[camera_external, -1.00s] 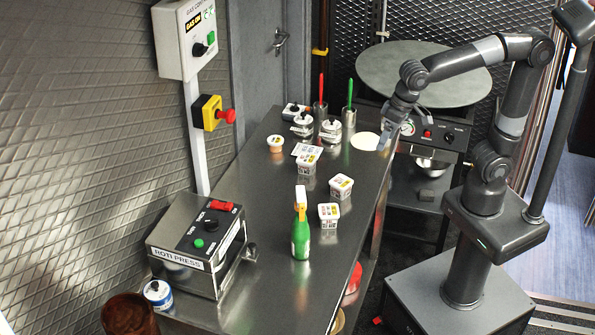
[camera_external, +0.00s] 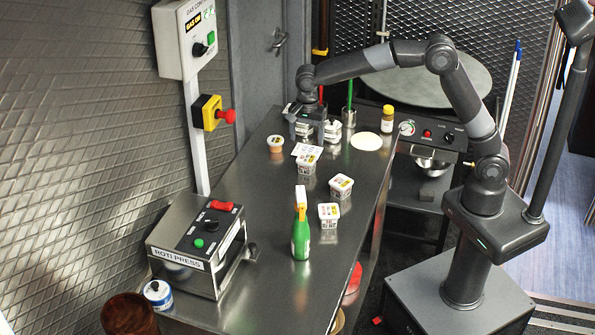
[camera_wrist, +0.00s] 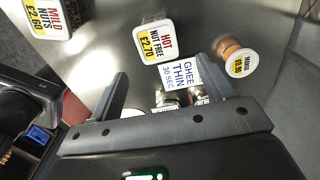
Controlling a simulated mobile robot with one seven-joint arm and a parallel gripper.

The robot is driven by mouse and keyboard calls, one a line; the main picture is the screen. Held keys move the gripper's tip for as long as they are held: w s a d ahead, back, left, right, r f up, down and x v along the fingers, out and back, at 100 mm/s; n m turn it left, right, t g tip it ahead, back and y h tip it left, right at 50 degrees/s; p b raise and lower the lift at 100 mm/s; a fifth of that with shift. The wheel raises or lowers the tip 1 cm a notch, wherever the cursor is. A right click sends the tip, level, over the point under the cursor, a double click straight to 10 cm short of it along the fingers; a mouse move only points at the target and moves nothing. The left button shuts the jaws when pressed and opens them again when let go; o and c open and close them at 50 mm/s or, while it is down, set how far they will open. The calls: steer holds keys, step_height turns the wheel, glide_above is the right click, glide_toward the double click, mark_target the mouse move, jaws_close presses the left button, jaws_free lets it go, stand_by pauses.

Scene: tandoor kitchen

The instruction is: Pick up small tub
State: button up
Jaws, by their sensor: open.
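The small tub, round and orange-brown with a white lid, stands on the steel counter (camera_external: 235,190) in the external view (camera_external: 275,143). In the wrist view its lid (camera_wrist: 240,62) reads MANGO and lies at the upper right, outside my right finger. My gripper (camera_external: 307,135) is open and empty over the back of the counter, to the right of and behind the small tub. In the wrist view my gripper's two fingers (camera_wrist: 168,85) are spread wide. In the external view the gripper partly hides the metal jars there.
Square white tubs (camera_external: 307,160) (camera_external: 341,187) (camera_external: 329,214) stand along the counter. A GHEE card (camera_wrist: 181,75) lies near the small tub.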

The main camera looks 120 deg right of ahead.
mark_target(307, 157)
step_height(307, 157, down, 5)
steer(key=shift+f, duration=0.2)
steer(key=shift+w+a+f, duration=0.1)
steer(key=shift+a+f, duration=0.1)
steer(key=shift+f, duration=1.1)
steer(key=shift+w+a+f, duration=0.1)
steer(key=shift+a+f, duration=0.05)
steer(key=shift+f, duration=1.15)
steer(key=shift+c, duration=0.5)
steer(key=c, duration=0.9)
steer(key=shift+r, duration=0.1)
